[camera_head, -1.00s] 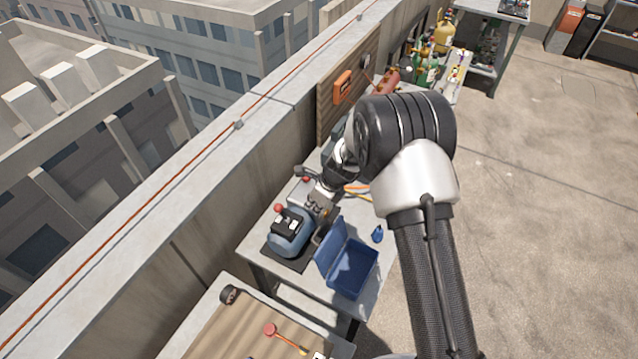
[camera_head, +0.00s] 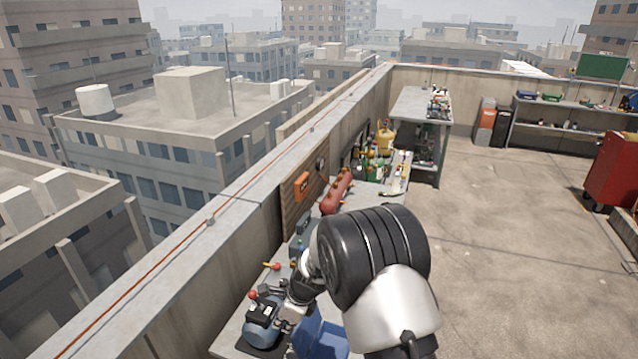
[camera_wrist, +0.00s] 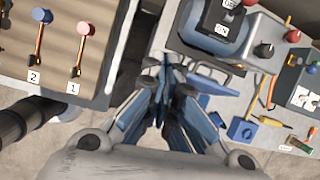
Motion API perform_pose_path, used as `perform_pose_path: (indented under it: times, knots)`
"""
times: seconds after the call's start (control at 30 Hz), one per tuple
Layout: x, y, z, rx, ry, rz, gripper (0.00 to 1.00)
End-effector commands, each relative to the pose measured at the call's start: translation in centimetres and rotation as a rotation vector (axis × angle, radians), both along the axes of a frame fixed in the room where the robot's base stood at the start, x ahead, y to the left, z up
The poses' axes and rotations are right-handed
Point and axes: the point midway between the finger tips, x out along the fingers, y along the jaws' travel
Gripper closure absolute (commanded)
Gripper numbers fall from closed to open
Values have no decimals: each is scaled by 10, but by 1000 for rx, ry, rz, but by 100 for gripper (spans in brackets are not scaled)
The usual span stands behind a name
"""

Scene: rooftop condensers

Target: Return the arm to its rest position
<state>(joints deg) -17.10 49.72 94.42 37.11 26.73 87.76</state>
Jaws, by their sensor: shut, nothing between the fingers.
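My arm (camera_head: 375,270) reaches over a grey workbench along the parapet in the head view. My gripper (camera_wrist: 165,72) shows in the wrist view, with its fingers together and nothing between them. It is over the gap between a wooden-topped bench (camera_wrist: 55,75) and the grey bench with the blue machine (camera_wrist: 220,45). In the head view the gripper is near that blue machine (camera_head: 262,330), and the black wrist joint hides part of the bench. I cannot tell its exact height above the bench.
An open blue case (camera_head: 318,340) lies beside the machine. The floor (camera_head: 500,240) to the right is clear.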

Motion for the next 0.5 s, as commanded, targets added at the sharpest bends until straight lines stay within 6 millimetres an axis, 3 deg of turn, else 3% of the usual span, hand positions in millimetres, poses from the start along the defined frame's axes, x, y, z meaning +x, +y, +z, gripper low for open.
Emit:
perform_pose_path:
  times: [0.27, 0.37, 0.5]
  knots:
    - [-13, -29, 50, -46, -121, 234, 100]
    - [-26, -46, 73, -79, -180, 356, 100]
    - [-60, -79, 105, -154, -284, 579, 100]
